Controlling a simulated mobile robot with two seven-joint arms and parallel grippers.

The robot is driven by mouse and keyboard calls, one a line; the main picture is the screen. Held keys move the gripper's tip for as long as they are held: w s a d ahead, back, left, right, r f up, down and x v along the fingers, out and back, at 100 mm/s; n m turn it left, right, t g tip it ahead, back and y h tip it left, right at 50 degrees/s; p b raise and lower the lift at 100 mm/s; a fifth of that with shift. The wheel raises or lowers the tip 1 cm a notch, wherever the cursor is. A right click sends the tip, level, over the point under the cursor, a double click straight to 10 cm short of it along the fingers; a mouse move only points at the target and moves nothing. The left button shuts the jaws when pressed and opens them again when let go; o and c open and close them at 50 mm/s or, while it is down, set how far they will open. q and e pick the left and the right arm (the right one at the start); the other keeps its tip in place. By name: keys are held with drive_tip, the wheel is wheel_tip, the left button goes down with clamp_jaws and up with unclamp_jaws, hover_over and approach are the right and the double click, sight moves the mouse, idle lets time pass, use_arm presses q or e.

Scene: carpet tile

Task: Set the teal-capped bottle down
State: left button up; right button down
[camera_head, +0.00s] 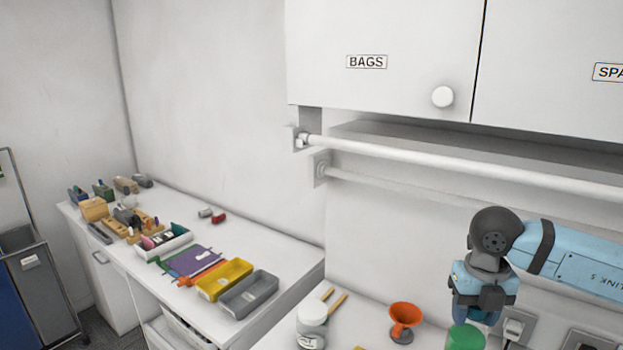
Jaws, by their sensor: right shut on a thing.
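My right gripper (483,315) hangs down from its arm at the lower right, over the near counter. It is shut on the teal-capped bottle, of which only the green-teal cap (465,337) shows at the bottom edge of the picture. The bottle's body is cut off below the frame, so I cannot tell whether it touches the counter. My left gripper is not in view.
A white-lidded jar (312,313) and an orange funnel (405,318) stand on the near counter (362,312), left of the bottle. Wall rails (440,157) and a BAGS cabinet (390,40) are above. Yellow (224,279) and grey (249,293) trays lie on the left counter.

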sight(465, 340)
drive_tip(key=f+n, duration=0.1)
drive_tip(key=n, duration=0.2)
drive_tip(key=f+n, duration=0.1)
drive_tip(key=n, duration=0.2)
drive_tip(key=s+a+f+n, duration=0.1)
drive_tip(key=n, duration=0.1)
drive_tip(key=shift+n, duration=0.4)
drive_tip(key=shift+s+a+f+n, duration=0.15)
drive_tip(key=shift+f+n, duration=0.25)
drive_tip(key=shift+n, duration=0.6)
drive_tip(key=n, duration=0.2)
drive_tip(key=f+n, duration=0.1)
drive_tip(key=n, duration=0.1)
drive_tip(key=shift+s+a+f, duration=0.2)
drive_tip(key=shift+s, duration=0.2)
drive_tip(key=s+a+f+n, duration=0.1)
drive_tip(key=s+f+n, duration=0.1)
drive_tip(key=n, duration=0.9)
drive_tip(key=s+a+f+n, duration=0.1)
drive_tip(key=f+n, duration=0.3)
drive_tip(key=n, duration=0.7)
drive_tip(key=shift+s+a+f, duration=0.25)
drive_tip(key=shift+s+f, duration=0.1)
drive_tip(key=shift+s, duration=0.1)
